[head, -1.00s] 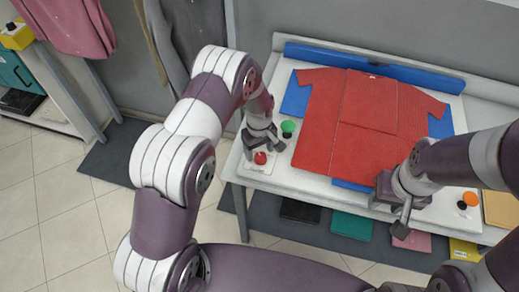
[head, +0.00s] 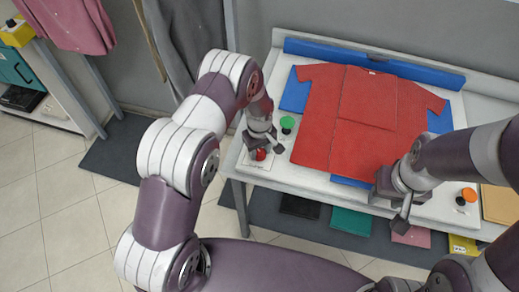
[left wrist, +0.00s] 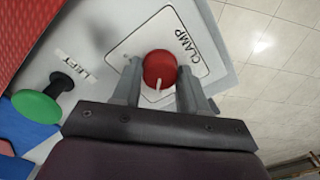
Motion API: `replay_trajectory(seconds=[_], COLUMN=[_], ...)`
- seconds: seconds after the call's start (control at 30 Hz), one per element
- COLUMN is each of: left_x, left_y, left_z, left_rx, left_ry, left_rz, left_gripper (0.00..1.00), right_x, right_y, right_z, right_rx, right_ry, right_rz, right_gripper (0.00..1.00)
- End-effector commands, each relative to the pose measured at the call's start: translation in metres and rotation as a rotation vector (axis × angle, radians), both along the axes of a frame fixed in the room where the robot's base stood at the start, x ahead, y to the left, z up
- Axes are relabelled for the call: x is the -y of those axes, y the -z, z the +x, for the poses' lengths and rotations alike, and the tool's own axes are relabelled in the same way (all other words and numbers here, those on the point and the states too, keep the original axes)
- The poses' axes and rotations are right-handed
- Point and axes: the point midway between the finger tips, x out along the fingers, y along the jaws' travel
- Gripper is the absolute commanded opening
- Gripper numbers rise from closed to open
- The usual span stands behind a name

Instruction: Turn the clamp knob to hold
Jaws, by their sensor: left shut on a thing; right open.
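The red clamp knob (left wrist: 160,68) sits on a white plate marked CLAMP (left wrist: 190,42) in the left wrist view. A white pointer line on it points toward my gripper's palm. In the head view the knob (head: 261,154) is at the table's front left corner, partly covered by my gripper. My left gripper (head: 266,146) is shut on the knob, with one finger on each side of it. My right gripper (head: 398,206) is open and empty at the table's front edge, by the red shirt (head: 360,115).
A green knob (head: 287,123) stands just behind the clamp knob; it also shows in the left wrist view (left wrist: 37,107). An orange knob (head: 468,196) is at the right. The shirt lies on blue boards (head: 295,96). Floor is free at the left.

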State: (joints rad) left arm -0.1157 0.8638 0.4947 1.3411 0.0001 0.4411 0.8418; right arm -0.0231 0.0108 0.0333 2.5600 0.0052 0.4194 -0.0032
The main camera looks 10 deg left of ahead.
Motion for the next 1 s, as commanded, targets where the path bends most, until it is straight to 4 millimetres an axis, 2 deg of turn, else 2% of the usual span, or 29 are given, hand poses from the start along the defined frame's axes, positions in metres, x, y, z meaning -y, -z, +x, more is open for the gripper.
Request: replay_trajectory(seconds=[0.27,1.0], left_x=[0.000,0.000], left_y=[0.003,0.002], left_z=[0.000,0.000], left_rx=[-0.001,-0.001], left_ry=[0.149,0.845], left_rz=[0.000,0.001], left_gripper=[0.12,0.12], right_x=[0.000,0.000], right_y=[0.012,0.043], right_z=[0.000,0.000], right_rx=[0.000,0.000], right_ry=[0.000,0.000], right_rz=[0.000,0.000], right_gripper=[0.43,0.43])
